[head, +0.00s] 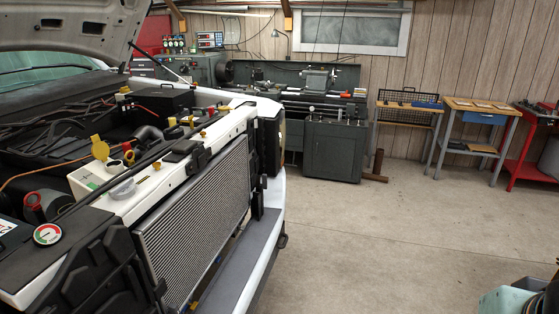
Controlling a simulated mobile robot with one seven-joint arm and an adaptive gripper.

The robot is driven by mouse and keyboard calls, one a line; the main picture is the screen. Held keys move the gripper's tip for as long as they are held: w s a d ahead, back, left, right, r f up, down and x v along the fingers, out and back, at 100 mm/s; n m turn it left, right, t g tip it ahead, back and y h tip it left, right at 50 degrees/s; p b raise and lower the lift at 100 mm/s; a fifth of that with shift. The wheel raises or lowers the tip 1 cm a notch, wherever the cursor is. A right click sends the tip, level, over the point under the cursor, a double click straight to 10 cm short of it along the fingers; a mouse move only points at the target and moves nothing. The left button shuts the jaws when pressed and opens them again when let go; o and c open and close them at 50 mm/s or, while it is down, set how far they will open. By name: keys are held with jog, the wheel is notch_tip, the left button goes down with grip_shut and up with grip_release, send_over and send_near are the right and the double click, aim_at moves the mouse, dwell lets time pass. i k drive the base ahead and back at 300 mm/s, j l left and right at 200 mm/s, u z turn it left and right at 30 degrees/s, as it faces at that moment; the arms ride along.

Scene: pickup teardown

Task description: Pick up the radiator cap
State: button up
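A small round cap with a red, white and green face (48,234) sits at the front left of the engine bay, on the dark front panel above the radiator; it looks like the radiator cap. A yellow cap (100,147) stands up at the white reservoir (95,178) farther back, and a grey round cap (122,188) lies near it on the white front crossmember. The finned radiator (197,207) is exposed below. My gripper is not in view.
The raised hood (70,25) and its thin prop rod (160,64) are above the bay. A lathe (325,110) and workbenches (480,108) stand behind.

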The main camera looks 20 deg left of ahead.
aim_at(126, 190)
jog(key=i+u, duration=0.45)
jog(key=i+l+u, duration=0.1)
jog(key=i+u, duration=0.3)
jog(key=i, duration=0.05)
